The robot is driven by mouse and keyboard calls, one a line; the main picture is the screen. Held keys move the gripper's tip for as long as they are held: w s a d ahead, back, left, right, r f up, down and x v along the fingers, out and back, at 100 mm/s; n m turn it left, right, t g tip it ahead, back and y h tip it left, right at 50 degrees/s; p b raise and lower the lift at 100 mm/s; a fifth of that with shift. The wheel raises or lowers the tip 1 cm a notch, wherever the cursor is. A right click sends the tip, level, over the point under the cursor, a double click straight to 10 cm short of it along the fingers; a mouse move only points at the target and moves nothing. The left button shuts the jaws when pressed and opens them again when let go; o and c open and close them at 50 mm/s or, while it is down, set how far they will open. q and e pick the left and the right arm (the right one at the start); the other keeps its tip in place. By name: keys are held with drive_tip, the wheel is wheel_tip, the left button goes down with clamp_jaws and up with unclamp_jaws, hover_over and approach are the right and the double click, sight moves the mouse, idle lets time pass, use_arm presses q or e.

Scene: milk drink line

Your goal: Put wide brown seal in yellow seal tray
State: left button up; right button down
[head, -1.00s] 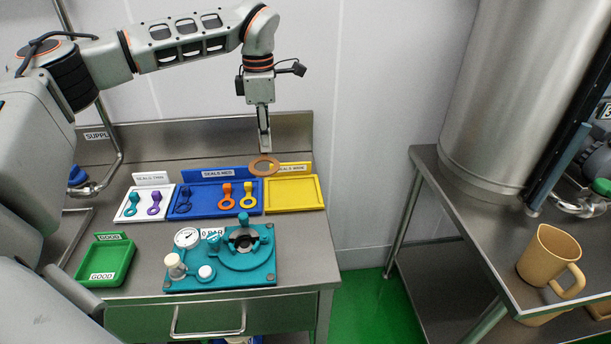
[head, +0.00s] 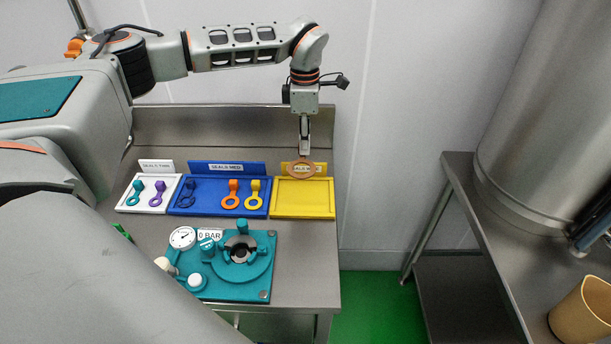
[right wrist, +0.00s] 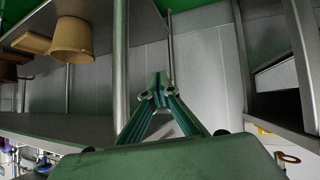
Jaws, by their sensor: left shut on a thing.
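The wide brown seal (head: 291,170) is a flat brown ring, held at the far end of the bench in the head view. My left gripper (head: 303,153) points down and is shut on its far edge. The seal hangs above the back edge of the yellow seal tray (head: 303,213) and overlaps its label. The tray looks empty. A brown ring, likely the same seal, shows at the lower right of the right wrist view (right wrist: 288,157). My right gripper (right wrist: 158,92) shows there with its teal fingers together and nothing visible between them.
Left of the yellow tray are a blue tray (head: 214,208) and a white tray (head: 128,207), both holding small seals. A teal pressure fixture (head: 255,287) stands in front. A tan jug (head: 582,315) is on the right table.

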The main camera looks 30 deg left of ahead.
sight(305, 184)
use_arm(q)
wheel_tip(305, 184, down, 12)
drive_tip(key=shift+w+r+p, duration=0.1)
drive_tip(key=shift+r+p, duration=0.1)
drive_tip(key=shift+p, duration=0.2)
drive_tip(key=shift+f, duration=0.1)
drive_tip(key=o, duration=0.8)
drive_tip(key=shift+o, duration=0.2)
wheel_tip(305, 184, up, 12)
drive_tip(key=shift+r+b, duration=0.1)
drive_tip(key=shift+b, duration=0.5)
